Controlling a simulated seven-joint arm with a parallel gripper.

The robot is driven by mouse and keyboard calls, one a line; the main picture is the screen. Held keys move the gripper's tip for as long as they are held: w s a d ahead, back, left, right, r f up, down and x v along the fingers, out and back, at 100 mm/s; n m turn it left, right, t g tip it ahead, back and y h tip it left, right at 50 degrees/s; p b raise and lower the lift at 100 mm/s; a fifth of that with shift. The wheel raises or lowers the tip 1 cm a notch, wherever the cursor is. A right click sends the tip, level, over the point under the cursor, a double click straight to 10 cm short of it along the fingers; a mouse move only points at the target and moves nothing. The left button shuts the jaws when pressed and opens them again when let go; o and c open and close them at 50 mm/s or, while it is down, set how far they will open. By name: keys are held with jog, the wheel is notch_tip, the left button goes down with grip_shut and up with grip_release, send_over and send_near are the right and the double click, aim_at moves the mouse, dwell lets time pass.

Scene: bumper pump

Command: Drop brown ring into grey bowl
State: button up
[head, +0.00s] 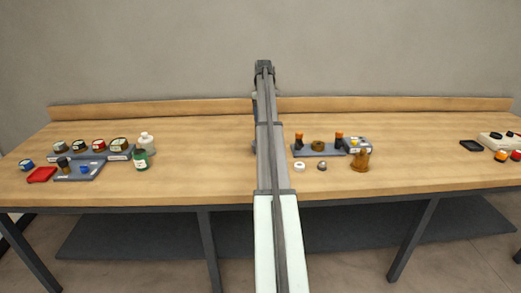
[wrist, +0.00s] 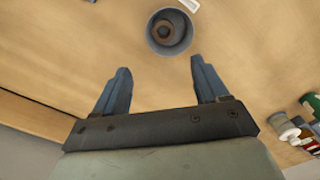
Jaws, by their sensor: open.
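The grey bowl (wrist: 183,43) shows near the top of the wrist view, upright on the table. A dark brown round piece (wrist: 163,29) lies inside it; whether it is the brown ring is hard to tell. My gripper (wrist: 158,80) is open, its two fingers wide apart with nothing between them, and the bowl is just beyond the fingertips in that view. In the head view my gripper (head: 264,66) is raised at the middle, and no grey bowl can be made out there. A brown ring-shaped part (head: 318,146) sits on a grey tray right of my arm.
The grey tray (head: 309,153) also carries orange-topped dark parts. An amber part (head: 361,160) stands beside it. A black tray (head: 471,146) is at far right. Bare wood lies left of my arm.

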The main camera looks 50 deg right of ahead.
jog(key=shift+r, duration=1.45)
